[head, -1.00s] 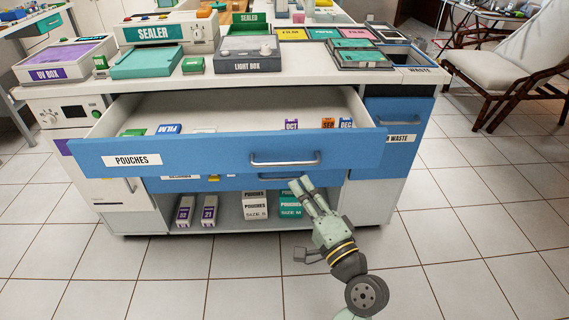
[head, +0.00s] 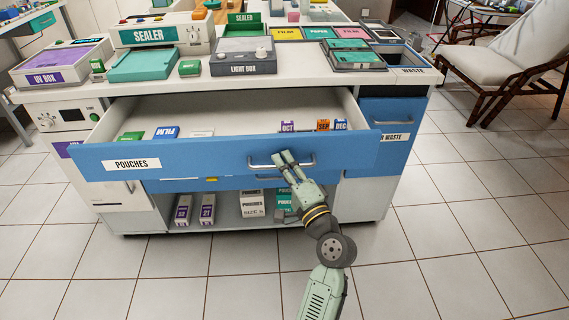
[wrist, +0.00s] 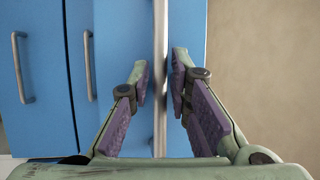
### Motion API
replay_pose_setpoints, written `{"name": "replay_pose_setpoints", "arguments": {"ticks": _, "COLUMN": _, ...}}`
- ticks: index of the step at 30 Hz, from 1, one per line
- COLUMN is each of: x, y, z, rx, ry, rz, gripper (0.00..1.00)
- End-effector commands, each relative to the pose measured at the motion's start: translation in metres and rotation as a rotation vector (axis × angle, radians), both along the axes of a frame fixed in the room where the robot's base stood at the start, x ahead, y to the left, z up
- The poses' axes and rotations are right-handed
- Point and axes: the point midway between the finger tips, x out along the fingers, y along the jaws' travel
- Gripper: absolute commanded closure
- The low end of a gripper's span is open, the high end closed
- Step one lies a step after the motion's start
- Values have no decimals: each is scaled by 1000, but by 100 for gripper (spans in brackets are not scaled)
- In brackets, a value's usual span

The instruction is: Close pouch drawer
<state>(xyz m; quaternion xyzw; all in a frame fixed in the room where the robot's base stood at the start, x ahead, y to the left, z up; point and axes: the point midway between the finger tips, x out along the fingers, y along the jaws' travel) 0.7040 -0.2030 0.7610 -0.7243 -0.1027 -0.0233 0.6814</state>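The pouch drawer (head: 215,158) has a blue front with a "POUCHES" label and a metal handle (head: 307,163). It is pulled well out of the white cabinet in the head view. My gripper (head: 284,157) reaches up from below, its fingertips overlapping the handle in that view. In the wrist view a long metal bar, apparently this handle (wrist: 160,40), runs between the two open fingers (wrist: 160,72). Small gaps show beside the bar, so the fingers do not look closed on it. Whether either finger touches the handle cannot be told.
Small labelled boxes, such as the blue film box (head: 166,132), lie inside the drawer. A second blue drawer (head: 225,184) and a shelf with pouch boxes (head: 252,204) sit below. A waste bin front (head: 392,115) is at the right.

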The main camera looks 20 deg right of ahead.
Motion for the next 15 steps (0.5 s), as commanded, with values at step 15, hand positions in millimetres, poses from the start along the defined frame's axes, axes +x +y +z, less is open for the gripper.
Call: {"name": "replay_pose_setpoints", "arguments": {"ticks": 15, "x": 0, "y": 0, "z": 0, "rx": 0, "ry": 0, "rz": 0, "gripper": 100}}
